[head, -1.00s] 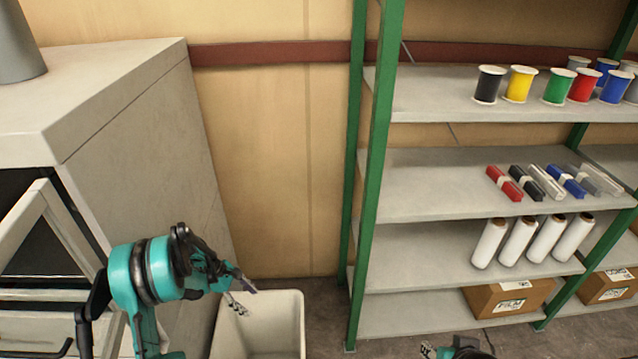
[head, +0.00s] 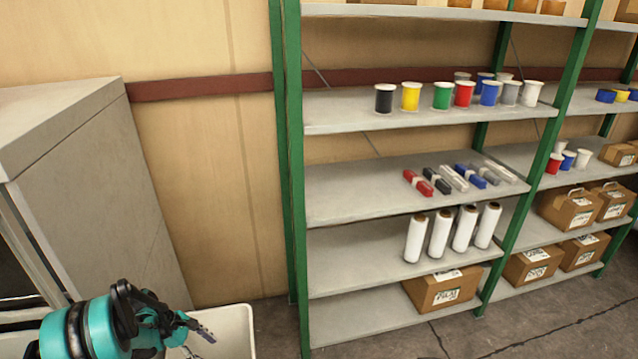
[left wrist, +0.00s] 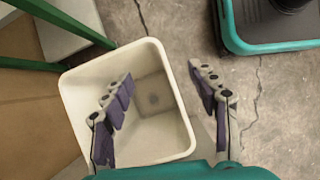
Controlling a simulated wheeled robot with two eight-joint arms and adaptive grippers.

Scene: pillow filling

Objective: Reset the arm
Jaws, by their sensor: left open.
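My left arm comes in at the lower left of the head view, and its left gripper (head: 200,340) hangs over a white bin. In the left wrist view the left gripper (left wrist: 165,100) has its two fingers spread wide apart with nothing between them. The white bin (left wrist: 72,100) lies below the fingers and looks empty inside. One finger overlaps the bin's opening and the other is over the floor to its right. The bin's rim (head: 245,310) also shows in the head view. My right gripper is out of view.
A green-posted shelf rack (head: 290,180) stands ahead with spools (head: 441,96), small coloured packs (head: 427,182), white rolls (head: 438,235) and cardboard boxes (head: 443,291). A grey cabinet (head: 95,190) stands at the left. Cracked floor (head: 560,325) is clear at the lower right.

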